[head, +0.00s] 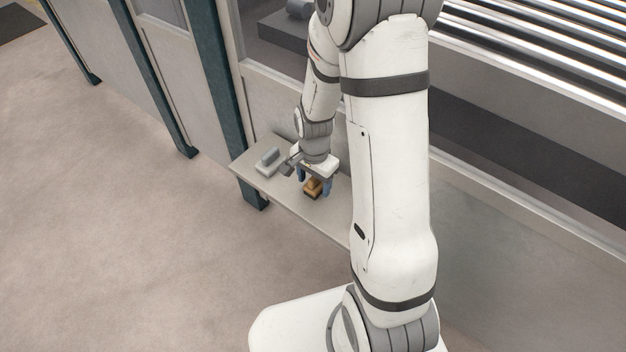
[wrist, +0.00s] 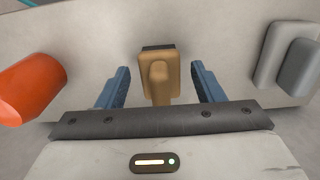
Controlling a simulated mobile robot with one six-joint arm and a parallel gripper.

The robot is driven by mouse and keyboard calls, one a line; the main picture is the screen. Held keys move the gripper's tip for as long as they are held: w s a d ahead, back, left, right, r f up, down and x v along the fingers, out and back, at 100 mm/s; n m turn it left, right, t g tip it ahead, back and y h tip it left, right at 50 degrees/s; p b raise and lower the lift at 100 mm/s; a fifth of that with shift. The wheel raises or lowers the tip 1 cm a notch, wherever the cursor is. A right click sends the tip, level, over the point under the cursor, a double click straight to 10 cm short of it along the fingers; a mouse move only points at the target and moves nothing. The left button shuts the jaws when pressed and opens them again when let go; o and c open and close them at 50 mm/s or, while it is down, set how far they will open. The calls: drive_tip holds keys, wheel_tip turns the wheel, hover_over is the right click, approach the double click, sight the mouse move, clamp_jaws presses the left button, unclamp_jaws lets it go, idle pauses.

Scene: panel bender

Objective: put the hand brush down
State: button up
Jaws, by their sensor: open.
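The hand brush (wrist: 159,78) has a tan-brown wooden body and handle with a dark strip at its far edge. It rests on the light shelf (wrist: 215,30). In the head view the brush (head: 313,188) is on the narrow shelf (head: 335,218) beside the machine, partly hidden by my gripper. My gripper (wrist: 160,85) is open, with one blue finger on each side of the brush and a visible gap to both. In the head view my gripper (head: 315,186) is low over the shelf, pointing down.
A grey and white block-like object (wrist: 287,60) lies on the shelf to the right in the wrist view; it also shows in the head view (head: 268,160). An orange rounded object (wrist: 30,88) is at the left in the wrist view. Dark green posts (head: 213,80) stand beside the shelf.

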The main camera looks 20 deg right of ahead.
drive_tip(key=shift+f, duration=0.15)
drive_tip(key=r, duration=0.2)
drive_tip(key=r+p, duration=0.1)
drive_tip(key=r, duration=0.5)
drive_tip(key=shift+s+d+p, duration=0.2)
drive_tip(key=shift+s+p, duration=0.1)
drive_tip(key=s+r+n+t, duration=0.1)
drive_tip(key=s+r+n, duration=0.9)
drive_tip(key=s+r, duration=0.3)
drive_tip(key=shift+a+r+n+t, duration=0.35)
drive_tip(key=shift+r+n+t, duration=0.05)
drive_tip(key=shift+r, duration=0.2)
drive_tip(key=shift+w, duration=0.1)
